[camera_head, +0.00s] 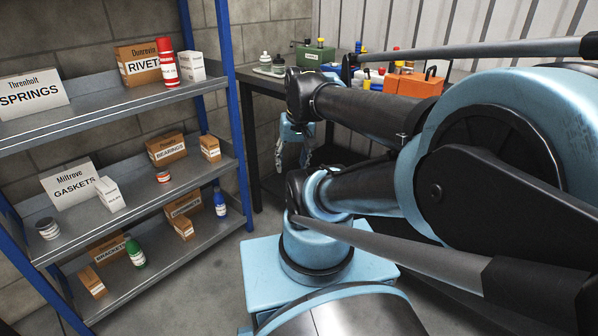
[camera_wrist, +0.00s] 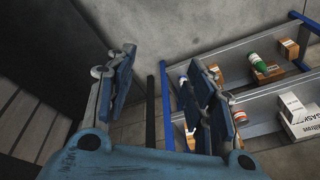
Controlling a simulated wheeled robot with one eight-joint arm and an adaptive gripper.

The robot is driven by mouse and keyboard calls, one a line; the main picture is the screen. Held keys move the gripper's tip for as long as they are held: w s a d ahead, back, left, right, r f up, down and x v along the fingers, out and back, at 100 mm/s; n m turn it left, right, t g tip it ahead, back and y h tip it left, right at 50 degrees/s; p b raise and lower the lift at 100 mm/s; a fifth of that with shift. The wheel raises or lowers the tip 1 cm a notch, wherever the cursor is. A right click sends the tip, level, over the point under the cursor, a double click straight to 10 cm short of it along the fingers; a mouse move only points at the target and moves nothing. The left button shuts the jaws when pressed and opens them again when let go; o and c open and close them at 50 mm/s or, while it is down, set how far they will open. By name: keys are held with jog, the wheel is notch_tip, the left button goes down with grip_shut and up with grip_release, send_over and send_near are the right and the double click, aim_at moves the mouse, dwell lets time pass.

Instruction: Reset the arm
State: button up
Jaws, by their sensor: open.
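My gripper (camera_head: 293,148) hangs fingers-down in the head view, beyond my folded arm links and in front of the dark table. In the wrist view my gripper (camera_wrist: 160,88) shows two blue fingers spread well apart. Nothing is between them. My arm covers much of the right half of the head view and hides part of the table.
A blue-posted grey shelf (camera_head: 120,105) stands at left with boxes, bottles and cans on its several levels. The dark table (camera_head: 262,86) at the back carries a green box (camera_head: 314,55), an orange toolbox (camera_head: 414,84) and small bottles. Bare floor (camera_head: 205,285) lies between shelf and base.

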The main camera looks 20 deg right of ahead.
jog(key=shift+n+h, duration=0.4)
jog(key=shift+n, duration=0.1)
jog(key=f, duration=0.1)
jog(key=s+d+f, duration=0.1)
jog(key=s+f, duration=0.1)
jog(key=shift+s+d+f, duration=0.15)
jog(key=shift+s+d, duration=0.05)
jog(key=shift+d, duration=0.2)
dwell(0.4)
